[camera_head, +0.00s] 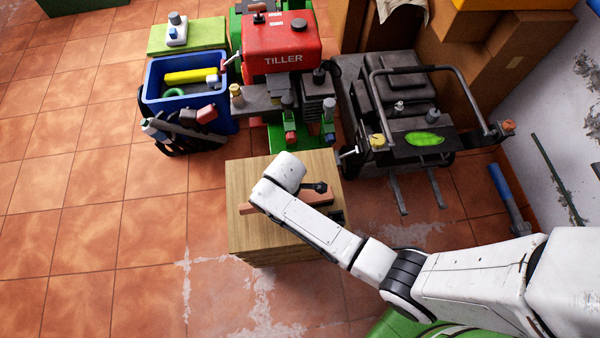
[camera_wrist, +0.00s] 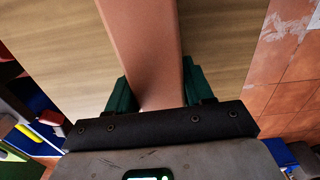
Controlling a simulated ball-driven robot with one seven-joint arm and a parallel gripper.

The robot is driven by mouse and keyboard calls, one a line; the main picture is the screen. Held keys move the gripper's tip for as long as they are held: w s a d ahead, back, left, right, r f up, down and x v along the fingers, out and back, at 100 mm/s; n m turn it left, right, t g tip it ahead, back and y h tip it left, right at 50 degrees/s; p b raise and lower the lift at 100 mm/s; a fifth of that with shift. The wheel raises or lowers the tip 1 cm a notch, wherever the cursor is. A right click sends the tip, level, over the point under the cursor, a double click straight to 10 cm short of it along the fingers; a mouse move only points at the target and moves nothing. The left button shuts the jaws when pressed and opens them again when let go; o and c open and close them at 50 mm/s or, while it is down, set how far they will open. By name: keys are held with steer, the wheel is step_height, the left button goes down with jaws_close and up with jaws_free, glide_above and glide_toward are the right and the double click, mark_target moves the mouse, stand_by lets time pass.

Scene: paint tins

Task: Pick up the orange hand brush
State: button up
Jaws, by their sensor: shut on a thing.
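The orange hand brush (camera_wrist: 145,45) runs up the middle of the wrist view, over a wooden surface. My gripper (camera_wrist: 155,90) has its green fingers on both sides of the brush and is shut on it. In the head view the brush (camera_head: 318,203) shows as an orange-brown bar at the top of the wooden box (camera_head: 247,180). My white arm crosses over the brush and hides its middle. The gripper's fingers are mostly hidden there. I cannot tell whether the brush touches the wood or is slightly above it.
A blue crate (camera_head: 149,85) with tools stands at the back left. A red and green tiller (camera_head: 282,50) stands behind the box. A black wheeled machine (camera_head: 400,75) stands at the back right, near the wall. Tiled floor (camera_head: 85,220) is clear on the left.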

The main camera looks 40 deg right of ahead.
steer(key=shift+r, duration=0.45)
step_height(320, 180, up, 2)
steer(key=shift+r+p, duration=0.2)
steer(key=shift+p, duration=0.3)
steer(key=s+r+p, duration=0.2)
steer(key=s+r, duration=0.7)
steer(key=s, duration=0.5)
steer(key=shift+r, duration=0.4)
steer(key=shift+d, duration=0.1)
